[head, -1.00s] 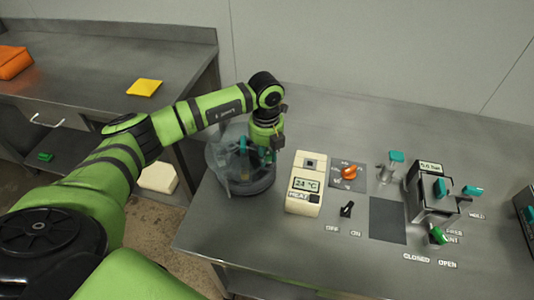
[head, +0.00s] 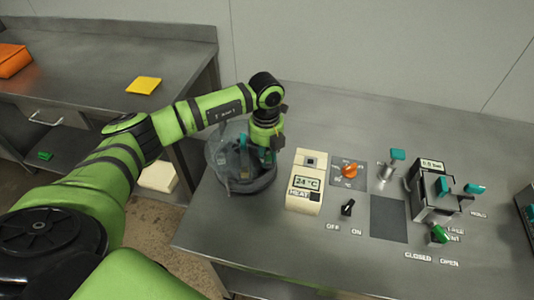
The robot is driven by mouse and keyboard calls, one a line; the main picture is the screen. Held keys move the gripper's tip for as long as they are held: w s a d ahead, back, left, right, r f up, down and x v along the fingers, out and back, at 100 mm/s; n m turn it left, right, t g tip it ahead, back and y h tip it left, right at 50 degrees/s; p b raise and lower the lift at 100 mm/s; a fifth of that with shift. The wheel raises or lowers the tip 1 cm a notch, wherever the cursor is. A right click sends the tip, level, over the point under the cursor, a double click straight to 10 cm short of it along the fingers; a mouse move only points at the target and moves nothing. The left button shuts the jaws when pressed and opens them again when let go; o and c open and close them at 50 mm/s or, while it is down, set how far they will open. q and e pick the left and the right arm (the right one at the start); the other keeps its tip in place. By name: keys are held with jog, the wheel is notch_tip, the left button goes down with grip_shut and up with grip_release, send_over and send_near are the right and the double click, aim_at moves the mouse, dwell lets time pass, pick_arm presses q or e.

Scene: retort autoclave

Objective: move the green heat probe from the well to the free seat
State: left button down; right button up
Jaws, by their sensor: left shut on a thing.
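My left gripper (head: 267,150) points down at the right side of a round clear-walled vessel (head: 258,182) on the bench. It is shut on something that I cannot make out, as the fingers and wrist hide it. A teal part (head: 243,142) shows just left of the fingers, at the vessel. A green knob-like piece (head: 438,234) stands at the front of a grey block (head: 431,200) on the right. I cannot tell whether it is the heat probe. The well and the free seat are not clearly identifiable. My right gripper is not in view.
A cream heat controller (head: 304,183) stands right of the vessel. An orange dial (head: 350,170), a black switch (head: 347,208) and a teal-topped fitting (head: 397,155) stand beyond it. A dark flat square (head: 388,218) is clear. A yellow item (head: 144,86) lies on the left bench.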

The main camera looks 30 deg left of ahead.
pick_arm(q)
jog(key=c, duration=1)
grip_release()
jog(key=shift+o, duration=0.2)
jog(key=o, duration=0.3)
